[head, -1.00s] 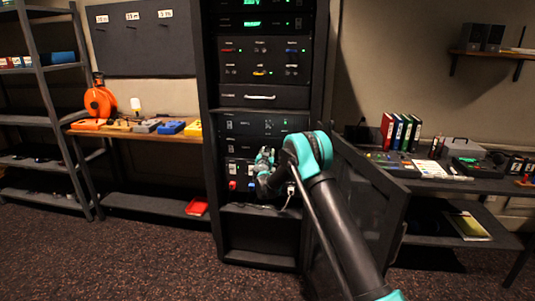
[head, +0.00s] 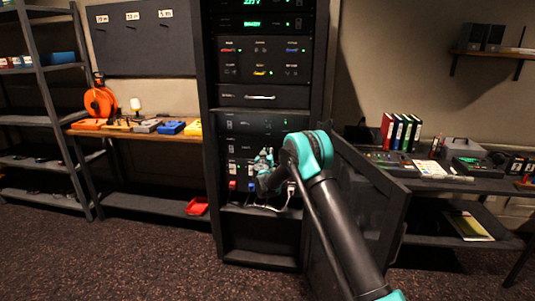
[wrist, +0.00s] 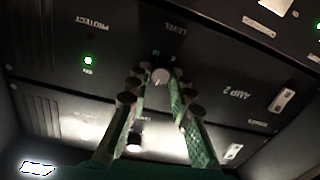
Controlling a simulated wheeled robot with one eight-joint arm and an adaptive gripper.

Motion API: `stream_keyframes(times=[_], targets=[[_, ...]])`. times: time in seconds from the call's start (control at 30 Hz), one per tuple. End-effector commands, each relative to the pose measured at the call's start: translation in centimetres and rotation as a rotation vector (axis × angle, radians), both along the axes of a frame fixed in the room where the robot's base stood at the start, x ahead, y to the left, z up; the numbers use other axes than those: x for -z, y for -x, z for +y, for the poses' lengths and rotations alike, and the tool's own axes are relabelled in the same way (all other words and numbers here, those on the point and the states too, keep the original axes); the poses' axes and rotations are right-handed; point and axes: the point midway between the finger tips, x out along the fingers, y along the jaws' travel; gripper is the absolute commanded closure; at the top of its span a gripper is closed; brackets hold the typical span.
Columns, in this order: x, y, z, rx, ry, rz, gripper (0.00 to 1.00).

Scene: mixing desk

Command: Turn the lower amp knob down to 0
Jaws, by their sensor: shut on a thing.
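In the wrist view, which is upside down, a small grey round knob (wrist: 160,77) sits on a black panel lettered LEVEL and AMP 2. My gripper (wrist: 160,82) has its two green fingers on either side of this knob, shut on it. The knob's pointer is too small to read surely. Another panel (wrist: 60,118) lies below it in the picture, with a dark knob (wrist: 134,138) partly between my fingers. In the head view my gripper (head: 265,158) is at the rack's lower units, and it hides the knob.
A green light (wrist: 88,60) glows on the AMP 2 panel. The open rack door (head: 370,200) stands right of my arm. Sockets with red and blue plugs (head: 233,184) and a white cable (head: 291,191) are close to my gripper. The carpet (head: 110,255) at left is clear.

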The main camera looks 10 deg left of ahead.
Motion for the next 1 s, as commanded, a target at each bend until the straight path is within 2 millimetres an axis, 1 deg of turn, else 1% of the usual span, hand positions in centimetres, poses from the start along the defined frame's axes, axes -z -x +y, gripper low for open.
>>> stream_keyframes(times=[1.0], targets=[[0.01,0.0,0.23,0.001,0.965,0.034,1.0]])
